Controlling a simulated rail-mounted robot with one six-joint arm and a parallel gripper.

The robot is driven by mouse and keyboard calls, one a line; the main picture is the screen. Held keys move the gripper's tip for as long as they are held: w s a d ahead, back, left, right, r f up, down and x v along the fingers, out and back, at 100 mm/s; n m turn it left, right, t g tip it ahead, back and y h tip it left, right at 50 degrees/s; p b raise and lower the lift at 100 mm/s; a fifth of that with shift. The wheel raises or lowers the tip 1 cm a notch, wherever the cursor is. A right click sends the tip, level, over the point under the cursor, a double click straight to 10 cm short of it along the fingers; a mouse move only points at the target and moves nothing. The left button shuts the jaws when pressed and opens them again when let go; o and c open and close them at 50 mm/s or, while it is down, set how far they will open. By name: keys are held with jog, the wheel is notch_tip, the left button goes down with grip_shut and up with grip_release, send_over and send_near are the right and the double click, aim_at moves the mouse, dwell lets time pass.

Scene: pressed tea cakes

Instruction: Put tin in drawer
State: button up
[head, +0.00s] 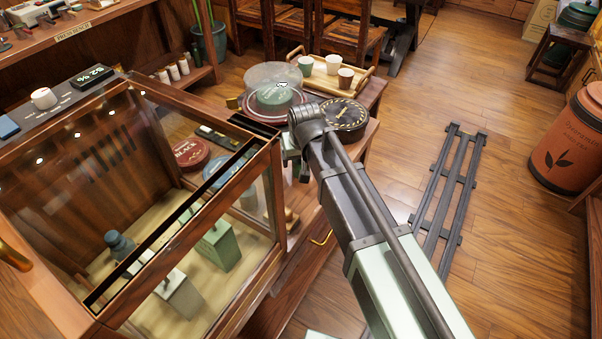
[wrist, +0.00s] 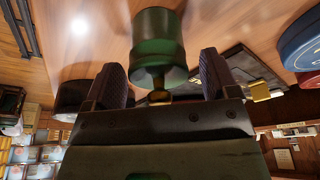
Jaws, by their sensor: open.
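A dark green cylindrical tin (wrist: 158,42) stands between the two fingers of my gripper (wrist: 162,78) in the wrist view. The fingers are apart, with a visible gap on each side of the tin. In the head view my arm hides most of the gripper, just right of the glass case. A small greenish cylinder (head: 248,200) shows through the case glass there; I cannot tell if it is the same tin. A brass drawer handle (head: 322,238) shows below the counter edge beside my arm. The drawer itself is mostly hidden, and I cannot tell whether it is open.
The glass case (head: 262,185) fills the left, with boxes inside. A red round tin (head: 190,154) and blue round tin (wrist: 302,40) are nearby. A black round tin (head: 345,115), a clear-domed stand (head: 272,78) and a cup tray (head: 330,84) lie beyond.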

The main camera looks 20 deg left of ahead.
jog(key=shift+r, duration=0.2)
jog(key=shift+c, duration=0.6)
jog(key=c, duration=0.9)
jog(key=shift+c, duration=0.2)
jog(key=shift+r, duration=0.1)
